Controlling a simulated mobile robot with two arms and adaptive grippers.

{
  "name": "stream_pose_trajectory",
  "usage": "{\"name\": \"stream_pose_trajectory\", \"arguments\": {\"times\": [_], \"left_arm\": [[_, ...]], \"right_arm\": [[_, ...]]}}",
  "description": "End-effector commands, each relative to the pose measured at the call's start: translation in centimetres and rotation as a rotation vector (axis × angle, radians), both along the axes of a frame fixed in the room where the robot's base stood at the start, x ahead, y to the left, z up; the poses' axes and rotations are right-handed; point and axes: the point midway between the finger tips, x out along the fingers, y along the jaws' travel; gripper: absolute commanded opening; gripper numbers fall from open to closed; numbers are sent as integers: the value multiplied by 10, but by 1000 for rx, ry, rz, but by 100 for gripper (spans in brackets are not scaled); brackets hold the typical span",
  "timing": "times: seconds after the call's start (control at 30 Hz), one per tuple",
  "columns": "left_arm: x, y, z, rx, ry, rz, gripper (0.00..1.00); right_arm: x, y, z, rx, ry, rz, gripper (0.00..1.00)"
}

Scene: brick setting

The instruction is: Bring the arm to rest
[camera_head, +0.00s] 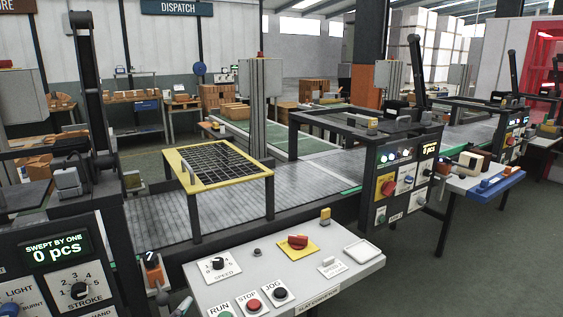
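Neither of my grippers is in view. The task does not say which arm is meant. A tall black upright arm (85,60) stands on the machine at the left, with a grey block (68,180) near its foot. Its panel display (52,250) reads "SWEPT BY ONE 0 pcs", above a STROKE knob (79,291). A console (330,290) in front carries a SPEED knob (218,263), a red rotary switch (298,242) on a yellow plate, a green RUN button (225,314), a red STOP button (254,305) and a dark JOG button (280,293).
A grey conveyor (310,184) runs behind the console, with a yellow-framed grid (218,165) over it. A second machine panel (404,185) and a tilted black arm (415,70) stand to the right. Open floor (480,265) lies at the lower right.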

Motion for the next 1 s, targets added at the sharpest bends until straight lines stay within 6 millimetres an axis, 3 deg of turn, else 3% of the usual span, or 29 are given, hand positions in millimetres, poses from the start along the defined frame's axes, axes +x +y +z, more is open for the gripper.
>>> {"name": "stream_pose_trajectory", "arguments": {"times": [0.03, 0.1, 0.23, 0.43, 0.7, 1.0], "left_arm": [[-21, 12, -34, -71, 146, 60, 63], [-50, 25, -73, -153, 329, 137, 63], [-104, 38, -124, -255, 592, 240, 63], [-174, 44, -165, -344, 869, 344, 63], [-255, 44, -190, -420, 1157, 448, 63], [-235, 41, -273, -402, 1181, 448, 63]], "right_arm": [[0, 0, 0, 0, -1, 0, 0], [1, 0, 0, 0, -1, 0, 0], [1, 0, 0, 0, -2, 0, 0], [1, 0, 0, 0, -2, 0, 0], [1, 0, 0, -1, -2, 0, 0], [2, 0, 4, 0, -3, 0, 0]]}}
